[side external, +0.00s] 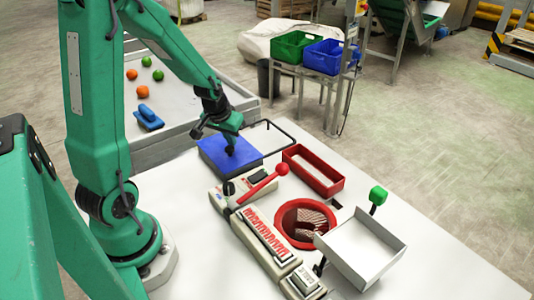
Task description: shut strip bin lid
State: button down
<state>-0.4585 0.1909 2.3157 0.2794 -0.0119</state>
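My gripper (230,149) points down over the flat blue panel (215,160) at the back left of the white table. Its dark fingertips are at or just above the panel; I cannot tell whether they touch it, or whether they are open or shut. A dark wire frame (285,133) stands behind and right of the panel. An open red rectangular bin (333,191) stands right of the panel, with no lid over it. I cannot tell for sure which part is the strip bin lid.
A clipper with a red-knobbed lever (262,188) and a red strip rail (266,236) lies in front. A round red funnel (281,226), a white tray (352,272) and a green knob (378,195) stand to the right. The table's right front is clear.

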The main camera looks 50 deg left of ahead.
aim_at(238, 145)
jog(key=shift+w+a+r, duration=0.1)
jog(key=shift+w+a, duration=0.2)
jog(key=shift+w, duration=0.25)
jog(key=shift+w+a+r, duration=0.15)
jog(key=shift+w+a, duration=0.1)
jog(key=shift+w, duration=0.35)
jog(key=shift+w+a+r, duration=0.1)
jog(key=shift+w+a, duration=0.2)
jog(key=shift+w, duration=0.25)
jog(key=shift+r, duration=0.35)
jog(key=v, duration=0.9)
jog(key=shift+r, duration=0.15)
jog(key=shift+s+d+r, duration=0.1)
jog(key=shift+d, duration=0.05)
jog(key=s+d+r+m+t+h, duration=0.1)
jog(key=s+d+r+m, duration=0.1)
jog(key=s+d, duration=0.4)
jog(key=s+d+r+m+t, duration=0.1)
jog(key=s+d+r+m, duration=0.2)
jog(key=d, duration=0.8)
jog(key=s+r, duration=0.2)
jog(key=s, duration=0.1)
jog(key=shift+s+h, duration=0.4)
jog(key=c, duration=2.1)
grip_release()
jog(key=shift+d+r, duration=0.1)
